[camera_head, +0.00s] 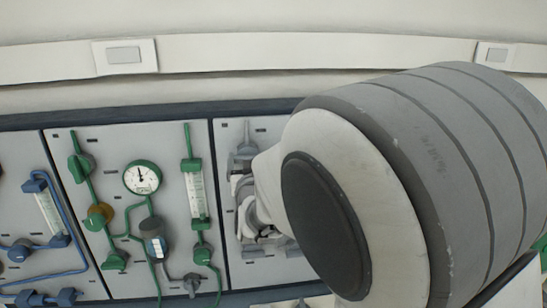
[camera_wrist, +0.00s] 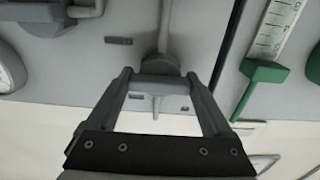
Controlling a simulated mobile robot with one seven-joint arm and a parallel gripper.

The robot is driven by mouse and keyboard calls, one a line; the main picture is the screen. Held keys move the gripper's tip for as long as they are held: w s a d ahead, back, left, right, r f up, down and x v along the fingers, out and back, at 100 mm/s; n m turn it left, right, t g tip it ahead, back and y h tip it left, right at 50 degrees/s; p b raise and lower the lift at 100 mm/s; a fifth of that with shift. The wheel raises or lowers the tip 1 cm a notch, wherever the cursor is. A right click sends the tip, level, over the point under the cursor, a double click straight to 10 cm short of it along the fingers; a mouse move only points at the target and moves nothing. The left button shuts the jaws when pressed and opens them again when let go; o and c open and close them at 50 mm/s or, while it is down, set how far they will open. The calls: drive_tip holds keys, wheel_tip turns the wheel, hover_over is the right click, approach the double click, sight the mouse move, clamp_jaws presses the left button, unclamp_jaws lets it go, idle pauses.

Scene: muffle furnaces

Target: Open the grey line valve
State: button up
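In the wrist view, the grey line valve shows as a rounded grey body (camera_wrist: 160,64) on a grey pipe, with a pale crossbar handle (camera_wrist: 158,83) in front of it. My gripper (camera_wrist: 159,78) has one finger at each end of this handle. The fingertips appear to touch both ends, with the handle spanning the gap between them. In the head view, the grey line's panel (camera_head: 232,133) is right of the green panel.
The green panel has a gauge (camera_head: 142,177), a flow tube (camera_head: 196,190) and green valves left of the grey section. A blue line (camera_head: 48,212) runs further left. In the wrist view, a green-ended flow tube (camera_wrist: 264,72) stands right of my fingers and a gauge (camera_wrist: 8,68) at left.

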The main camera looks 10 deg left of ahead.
drive_tip(key=c, duration=0.8)
drive_tip(key=shift+f+m+b, duration=0.1)
drive_tip(key=shift+m+b, duration=0.2)
drive_tip(key=shift+b, duration=0.25)
drive_tip(key=shift+f+b, duration=0.1)
drive_tip(key=shift+b, duration=0.3)
drive_tip(key=m+b, duration=0.3)
drive_tip(key=b, duration=0.2)
drive_tip(key=shift+f, duration=0.15)
drive_tip(key=m+b, duration=0.4)
drive_tip(key=b, duration=0.1)
drive_tip(key=shift+m+b, duration=0.35)
drive_tip(key=shift+m, duration=0.05)
drive_tip(key=m+b, duration=0.4)
drive_tip(key=shift+m, duration=0.3)
drive_tip(key=m+b, duration=0.2)
drive_tip(key=m, duration=0.1)
drive_tip(key=m+b, duration=0.1)
drive_tip(key=shift+r+m+b, duration=0.3)
drive_tip(key=shift+m, duration=0.4)
